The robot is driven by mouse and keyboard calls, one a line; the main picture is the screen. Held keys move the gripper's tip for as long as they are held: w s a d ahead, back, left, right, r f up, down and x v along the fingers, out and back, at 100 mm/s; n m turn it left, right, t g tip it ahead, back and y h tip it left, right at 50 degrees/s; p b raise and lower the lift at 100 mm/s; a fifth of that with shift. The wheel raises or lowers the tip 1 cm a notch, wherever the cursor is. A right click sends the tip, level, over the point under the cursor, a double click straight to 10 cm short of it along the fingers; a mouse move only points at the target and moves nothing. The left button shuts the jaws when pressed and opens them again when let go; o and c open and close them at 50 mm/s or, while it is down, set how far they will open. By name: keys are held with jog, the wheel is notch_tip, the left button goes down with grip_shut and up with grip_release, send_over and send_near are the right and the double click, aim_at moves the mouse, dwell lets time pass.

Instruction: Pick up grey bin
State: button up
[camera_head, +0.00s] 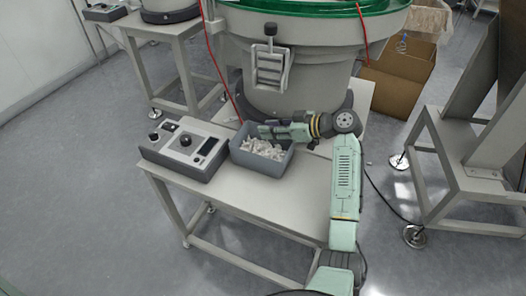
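The grey bin (257,164) stands on the light table, in front of the large feeder bowl. It is an open rectangular box with many small white parts inside. My gripper (264,131) is at the end of my green arm, which reaches in from the right. It lies over the back right part of the bin, near its rear rim. Its fingers are small in this view, so I cannot tell whether they are open or shut, or whether they touch the rim.
A grey control box (184,148) with knobs stands close to the bin's left side. The feeder (300,55) with a green rim rises behind. The table's front right (265,197) is bare. A cardboard box (398,80) and a metal stand (470,170) are at the right.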

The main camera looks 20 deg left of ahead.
grip_shut()
dwell(0.6)
